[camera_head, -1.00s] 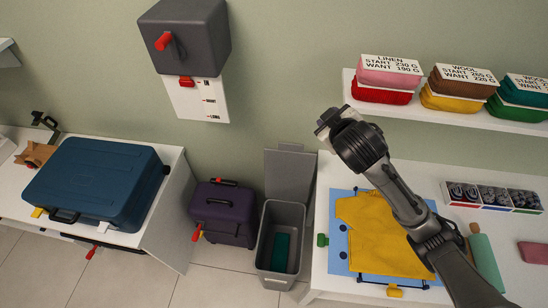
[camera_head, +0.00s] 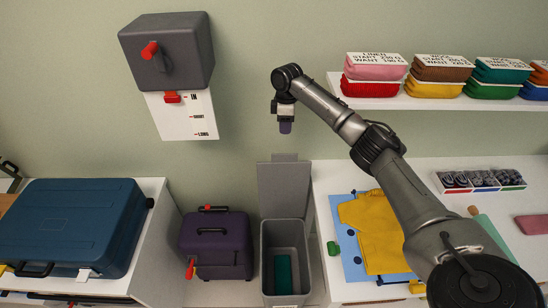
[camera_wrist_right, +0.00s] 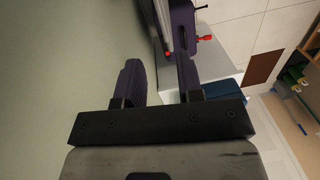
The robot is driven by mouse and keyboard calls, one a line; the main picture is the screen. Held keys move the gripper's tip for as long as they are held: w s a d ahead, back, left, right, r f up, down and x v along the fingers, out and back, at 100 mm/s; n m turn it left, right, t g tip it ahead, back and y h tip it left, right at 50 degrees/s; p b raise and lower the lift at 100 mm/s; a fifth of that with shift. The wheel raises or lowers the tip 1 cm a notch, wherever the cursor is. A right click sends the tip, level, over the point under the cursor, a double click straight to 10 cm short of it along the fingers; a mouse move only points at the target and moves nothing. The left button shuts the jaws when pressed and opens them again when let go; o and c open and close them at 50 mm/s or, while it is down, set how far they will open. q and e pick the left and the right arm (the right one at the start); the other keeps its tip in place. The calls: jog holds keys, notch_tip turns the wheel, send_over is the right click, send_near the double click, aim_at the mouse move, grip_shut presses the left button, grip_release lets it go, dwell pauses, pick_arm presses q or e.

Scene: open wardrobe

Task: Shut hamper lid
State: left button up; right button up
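The hamper (camera_head: 267,250) is a tall grey bin on the floor between two white units. Its grey lid (camera_head: 285,190) stands upright at the back, leaning by the wall, so the hamper is open. A dark green item (camera_head: 283,272) lies inside. My right gripper (camera_head: 286,127) points down just above the lid's top edge in the head view; I cannot tell whether it is in front of or behind the lid. In the right wrist view, its two fingers (camera_wrist_right: 158,75) stand apart with nothing between them. My left gripper is not in view.
A purple case (camera_head: 215,245) stands left of the hamper. A blue suitcase (camera_head: 70,225) lies on the left unit. A yellow garment (camera_head: 375,230) lies on the right table. A shelf (camera_head: 430,103) with folded stacks and a grey wall box (camera_head: 175,50) are above.

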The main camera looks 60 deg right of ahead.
jog(key=b, duration=0.1)
send_near(284, 162)
jog(key=shift+n, duration=0.4)
notch_tip(284, 162, down, 7)
jog(key=shift+s+f, duration=0.15)
jog(key=shift+f, duration=0.05)
grip_shut()
dwell(0.5)
